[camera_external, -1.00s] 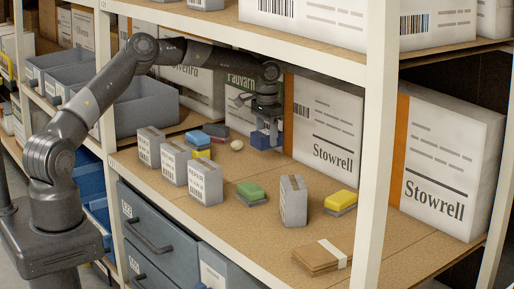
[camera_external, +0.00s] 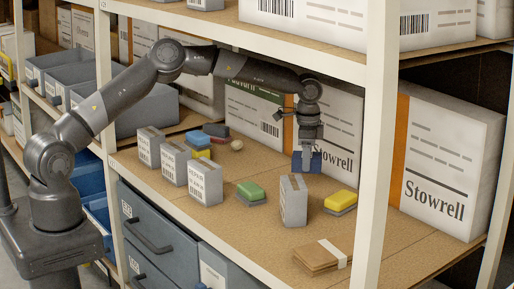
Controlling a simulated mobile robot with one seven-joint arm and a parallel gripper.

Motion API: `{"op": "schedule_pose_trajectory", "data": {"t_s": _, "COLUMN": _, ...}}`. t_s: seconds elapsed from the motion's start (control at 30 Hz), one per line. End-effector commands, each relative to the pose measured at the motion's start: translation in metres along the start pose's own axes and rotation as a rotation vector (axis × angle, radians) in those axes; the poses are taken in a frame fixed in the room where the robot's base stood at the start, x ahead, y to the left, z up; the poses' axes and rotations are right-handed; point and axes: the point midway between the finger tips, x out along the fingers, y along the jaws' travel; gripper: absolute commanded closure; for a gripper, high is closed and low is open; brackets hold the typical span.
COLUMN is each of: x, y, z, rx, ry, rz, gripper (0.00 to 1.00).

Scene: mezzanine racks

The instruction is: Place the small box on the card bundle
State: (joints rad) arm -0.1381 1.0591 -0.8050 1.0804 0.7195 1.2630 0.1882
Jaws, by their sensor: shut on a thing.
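A small dark blue box (camera_external: 315,163) is held in my gripper (camera_external: 307,154), whose fingers point down and are shut on it. The box hangs over the shelf board, behind the upright grey-white carton; its exact height over the board is hard to tell. The card bundle (camera_external: 315,260), brown flat cards with a white band, lies near the shelf's front edge at the lower right. It is apart from my gripper, nearer the camera, and its top is bare.
A grey-white carton (camera_external: 293,201) stands between my gripper and the card bundle. Sponges, a yellow one (camera_external: 341,200) and a green one (camera_external: 251,191), lie nearby. A white rack post (camera_external: 375,160) rises right of the bundle. Large Stowrell boxes (camera_external: 440,170) stand behind.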

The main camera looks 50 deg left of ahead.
Motion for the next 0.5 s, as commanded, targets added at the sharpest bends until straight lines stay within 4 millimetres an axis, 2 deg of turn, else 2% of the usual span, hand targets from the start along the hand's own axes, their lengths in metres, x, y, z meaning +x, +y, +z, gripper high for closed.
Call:
{"op": "schedule_pose_trajectory", "data": {"t_s": 0.03, "x": 0.000, "y": 0.028, "z": -0.014, "rx": 0.098, "ry": 0.000, "rz": -0.001, "gripper": 0.70}}
{"op": "schedule_pose_trajectory", "data": {"t_s": 0.2, "x": 0.002, "y": 0.110, "z": -0.047, "rx": 0.421, "ry": -0.001, "rz": -0.001, "gripper": 0.70}}
{"op": "schedule_pose_trajectory", "data": {"t_s": 0.5, "x": 0.004, "y": 0.227, "z": -0.075, "rx": 0.859, "ry": 0.001, "rz": -0.001, "gripper": 0.70}}
